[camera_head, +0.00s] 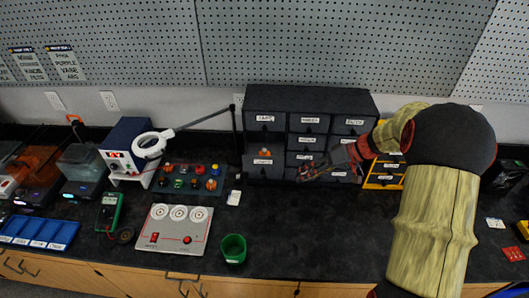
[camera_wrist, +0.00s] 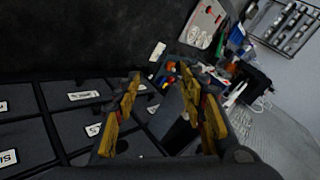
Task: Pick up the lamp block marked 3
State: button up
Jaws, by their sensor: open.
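Several small lamp blocks with red, orange, yellow and green tops sit on a dark tray (camera_head: 164,192) left of the drawer cabinet; I cannot read which is marked 3. Another orange-topped piece (camera_head: 264,152) stands in an open compartment at the cabinet's left; its mark is unreadable. My gripper (camera_head: 308,172) is in front of the cabinet's middle drawers, right of both. In the wrist view my gripper (camera_wrist: 162,105) has its two yellow fingers apart with nothing held between them. Blurred coloured lamps (camera_wrist: 171,68) show beyond the fingers.
The dark drawer cabinet (camera_head: 309,106) stands against the wall. A grey panel with three round discs (camera_head: 174,250), a green cup (camera_head: 233,249) and a multimeter (camera_head: 109,212) lie forward. The counter right of the cup is clear.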

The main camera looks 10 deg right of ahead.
jog(key=w+r+n+t+y, duration=0.1)
jog(key=w+r+n+t, duration=0.1)
jog(key=w+r+n, duration=0.3)
jog(key=n+y, duration=0.1)
jog(key=n, duration=0.4)
send_near(266, 150)
jog(key=a+f, duration=0.1)
jog(key=w+a+f, duration=0.1)
jog(key=shift+w+a+f+t+b, duration=0.2)
jog(key=shift+a+f+t+b, duration=0.05)
jog(key=shift+f+t+b, duration=0.05)
jog(key=shift+a+r+x, duration=0.1)
jog(key=shift+r+x, duration=0.05)
jog(key=shift+x, duration=1.15)
jog(key=shift+a+r+x, duration=0.15)
jog(key=shift+r+x, duration=0.05)
jog(key=shift+x, duration=1.15)
jog(key=shift+s, duration=0.1)
jog(key=c, duration=1.1)
jog(key=shift+o, duration=0.2)
